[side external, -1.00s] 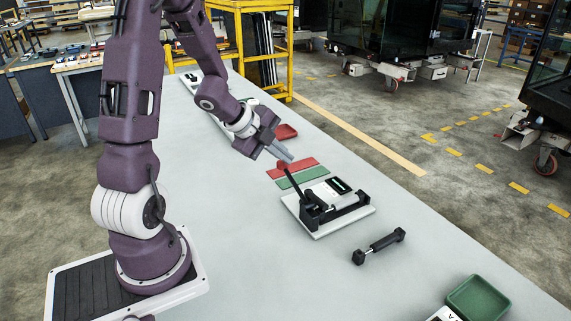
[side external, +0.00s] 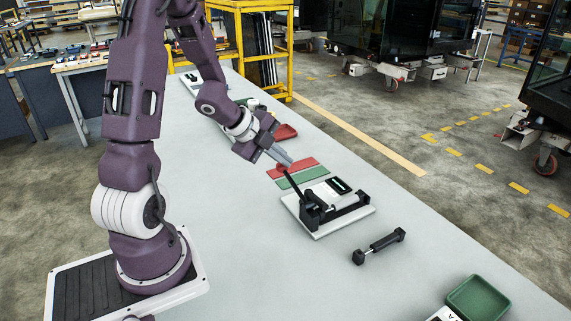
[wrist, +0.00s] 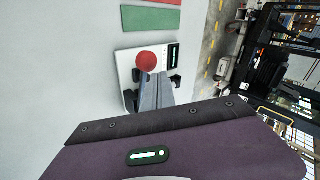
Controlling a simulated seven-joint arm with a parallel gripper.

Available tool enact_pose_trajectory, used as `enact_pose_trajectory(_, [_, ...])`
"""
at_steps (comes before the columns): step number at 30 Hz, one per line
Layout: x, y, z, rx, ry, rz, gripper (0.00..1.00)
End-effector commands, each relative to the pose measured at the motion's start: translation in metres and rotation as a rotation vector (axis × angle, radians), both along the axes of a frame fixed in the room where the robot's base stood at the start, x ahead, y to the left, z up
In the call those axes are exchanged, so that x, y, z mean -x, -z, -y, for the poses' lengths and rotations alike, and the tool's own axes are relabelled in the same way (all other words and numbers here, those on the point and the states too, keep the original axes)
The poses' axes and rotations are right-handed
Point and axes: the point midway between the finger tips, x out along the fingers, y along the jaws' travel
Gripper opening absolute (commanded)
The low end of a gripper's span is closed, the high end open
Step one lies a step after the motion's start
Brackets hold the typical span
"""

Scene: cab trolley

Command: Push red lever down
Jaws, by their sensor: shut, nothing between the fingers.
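The lever is a black stick (side external: 294,186) with a red ball knob (side external: 282,168). It rises tilted from a black mechanism on a white base plate (side external: 325,232). The knob also shows in the wrist view (wrist: 147,61), just beyond my fingertips. My gripper (side external: 289,162) is shut and empty, its grey fingers angled down beside the top of the lever. It also shows in the wrist view (wrist: 154,82), where the fingers hide part of the mechanism. I cannot tell whether the fingertips touch the knob.
A red strip (side external: 293,167) and a green strip (side external: 303,177) lie flat behind the plate. A loose black-ended cylinder (side external: 380,246) lies in front. A green tray (side external: 478,299) stands at the lower right, and a red tray (side external: 286,132) behind.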

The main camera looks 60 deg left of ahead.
Motion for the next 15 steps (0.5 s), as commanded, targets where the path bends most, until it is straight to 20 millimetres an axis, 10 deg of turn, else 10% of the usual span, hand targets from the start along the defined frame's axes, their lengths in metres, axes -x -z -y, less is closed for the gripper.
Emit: enact_pose_trajectory(15, [0.0002, 0.0061, -0.0023, 0.0, -0.001, 0.0, 0.0])
